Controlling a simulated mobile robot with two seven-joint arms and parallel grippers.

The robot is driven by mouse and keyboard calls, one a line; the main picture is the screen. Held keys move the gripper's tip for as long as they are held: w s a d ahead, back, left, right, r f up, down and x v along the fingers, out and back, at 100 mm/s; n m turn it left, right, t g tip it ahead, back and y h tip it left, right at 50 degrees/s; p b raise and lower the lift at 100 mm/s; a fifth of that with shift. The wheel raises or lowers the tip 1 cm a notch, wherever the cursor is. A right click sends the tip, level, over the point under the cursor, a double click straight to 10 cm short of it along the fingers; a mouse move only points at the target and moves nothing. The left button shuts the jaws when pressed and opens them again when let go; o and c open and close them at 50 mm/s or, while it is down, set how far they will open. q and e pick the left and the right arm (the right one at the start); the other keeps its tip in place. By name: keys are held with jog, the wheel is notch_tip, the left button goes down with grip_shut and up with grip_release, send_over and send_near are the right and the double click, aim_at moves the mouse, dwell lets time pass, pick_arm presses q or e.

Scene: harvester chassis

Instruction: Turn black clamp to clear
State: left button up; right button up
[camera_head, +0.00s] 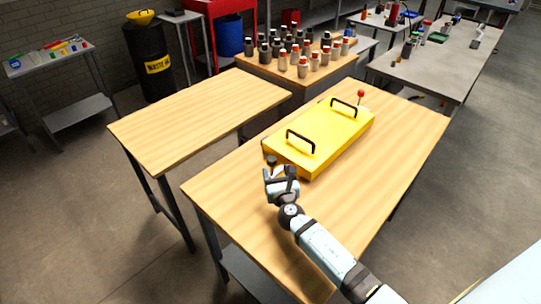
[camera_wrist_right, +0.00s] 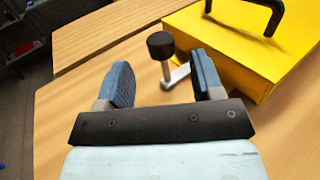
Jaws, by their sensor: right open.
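The black clamp (camera_wrist_right: 161,47) has a round black knob on a grey stem, with a pale arm at its foot reaching toward the yellow chassis (camera_wrist_right: 220,50). In the head view the clamp knob (camera_head: 271,160) shows at the near left corner of the yellow chassis (camera_head: 318,140). My right gripper (camera_head: 282,172) is just in front of the clamp. In the wrist view my right gripper (camera_wrist_right: 160,80) is open, with its blue-padded fingers apart. The knob appears beyond and between the fingertips, and I see no contact. My left gripper is not in view.
The chassis has two black handles (camera_head: 300,140) on top and a red-knobbed clamp (camera_head: 361,94) at its far end. The wooden table (camera_head: 230,190) is bare around it. An empty wooden table (camera_head: 190,115) stands to the left, and a table with several bottles (camera_head: 300,50) stands behind.

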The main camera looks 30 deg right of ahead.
jog(key=x, duration=0.8)
jog(key=shift+w, duration=0.15)
jog(key=c, duration=0.9)
